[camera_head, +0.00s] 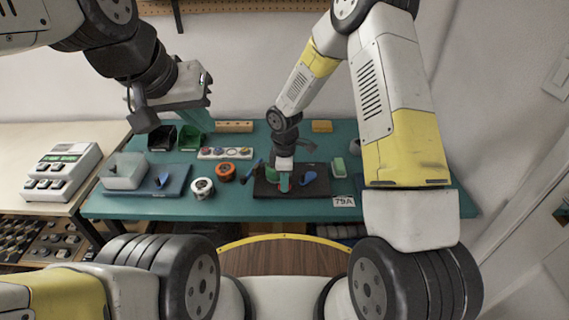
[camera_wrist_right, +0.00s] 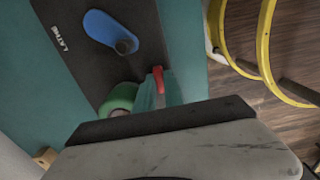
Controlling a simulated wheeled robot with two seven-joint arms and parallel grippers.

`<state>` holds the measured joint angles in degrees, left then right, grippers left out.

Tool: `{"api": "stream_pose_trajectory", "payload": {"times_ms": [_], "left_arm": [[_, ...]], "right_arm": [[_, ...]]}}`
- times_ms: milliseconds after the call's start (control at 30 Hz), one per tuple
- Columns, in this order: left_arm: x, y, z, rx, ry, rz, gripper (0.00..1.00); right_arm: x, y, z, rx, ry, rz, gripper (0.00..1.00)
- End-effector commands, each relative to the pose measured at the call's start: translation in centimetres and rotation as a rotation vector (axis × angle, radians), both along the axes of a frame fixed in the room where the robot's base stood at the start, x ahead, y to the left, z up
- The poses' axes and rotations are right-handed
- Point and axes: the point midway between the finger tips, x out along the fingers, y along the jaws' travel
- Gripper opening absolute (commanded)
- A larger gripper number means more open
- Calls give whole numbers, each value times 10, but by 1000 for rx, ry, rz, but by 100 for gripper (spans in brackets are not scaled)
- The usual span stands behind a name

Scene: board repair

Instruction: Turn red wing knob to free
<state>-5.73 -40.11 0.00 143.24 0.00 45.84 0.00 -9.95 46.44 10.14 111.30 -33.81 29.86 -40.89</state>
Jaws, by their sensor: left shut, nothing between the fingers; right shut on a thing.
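A dark board (camera_head: 320,188) marked LATHE lies on the teal bench mat; it also shows in the right wrist view (camera_wrist_right: 85,60). The red wing knob (camera_wrist_right: 158,79) shows as a narrow red wing at the fingers of my right gripper (camera_wrist_right: 155,95). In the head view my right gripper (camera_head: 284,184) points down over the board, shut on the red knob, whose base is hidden. A blue knob (camera_wrist_right: 110,31) and a round green knob (camera_wrist_right: 120,97) sit beside it on the board. My left gripper (camera_head: 200,110) is shut and empty, high above the bench's left part.
White (camera_head: 202,187) and orange (camera_head: 226,171) rolls stand left of the board. A blue tray (camera_head: 175,183), a clear bin (camera_head: 124,172) and black and green bins (camera_head: 191,137) are farther left. A 79A tag (camera_head: 344,201) lies right of the board. A green block (camera_head: 339,168) is behind it.

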Motion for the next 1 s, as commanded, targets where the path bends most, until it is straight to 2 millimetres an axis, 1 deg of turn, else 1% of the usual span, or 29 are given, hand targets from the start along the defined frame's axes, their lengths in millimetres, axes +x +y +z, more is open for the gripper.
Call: {"api": "stream_pose_trajectory", "payload": {"times_ms": [200, 600, 633, 700, 733, 1000], "left_arm": [[0, 0, 0, 0, 0, 0, 0], [0, 0, 0, 0, 0, 0, 0], [0, 0, 0, 0, 0, 0, 0], [0, 0, 0, 0, 0, 0, 0], [0, 0, 0, 0, 0, 0, 0], [0, 0, 0, 0, 0, 0, 0]], "right_arm": [[1, 0, 1, 1, -3, 37, 0], [1, 0, 1, 0, -3, 42, 0], [1, 0, 1, 0, -3, 42, 16], [1, 0, 1, 0, -3, 41, 30], [1, 0, 1, 0, -3, 41, 35], [1, 0, 2, 1, -2, 40, 35]]}}
